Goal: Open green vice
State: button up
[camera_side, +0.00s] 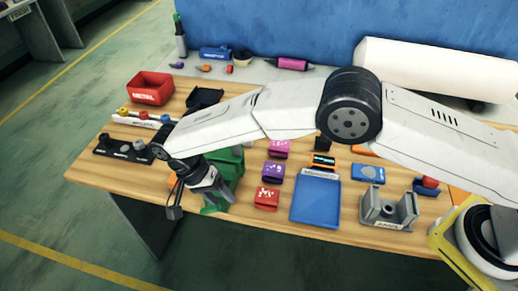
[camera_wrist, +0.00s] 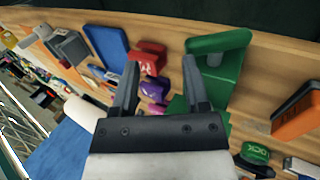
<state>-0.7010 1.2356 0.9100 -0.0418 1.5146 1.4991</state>
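The green vice (camera_side: 232,162) stands near the front edge of the wooden table, left of the middle. My arm and gripper partly hide it in the side view. In the wrist view the green vice (camera_wrist: 226,80) lies at the right finger, with a flat green plate at its top. My gripper (camera_side: 227,198) points down at the front of the vice. In the wrist view my gripper (camera_wrist: 161,62) has its two fingers wide apart with nothing held. The right finger overlaps the vice in the picture; I cannot tell if they touch.
A red block (camera_side: 266,198), a purple block (camera_side: 272,172) and a pink block (camera_side: 279,149) stand right of the vice. A blue tray (camera_side: 316,212) and a grey vice (camera_side: 388,221) lie further right. A red metal bin (camera_side: 151,89) stands at the back left.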

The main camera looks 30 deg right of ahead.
jog(key=s+d+r, duration=0.6)
jog(key=s, duration=0.3)
jog(key=shift+r, duration=0.2)
dwell(0.7)
jog(key=shift+s, duration=0.1)
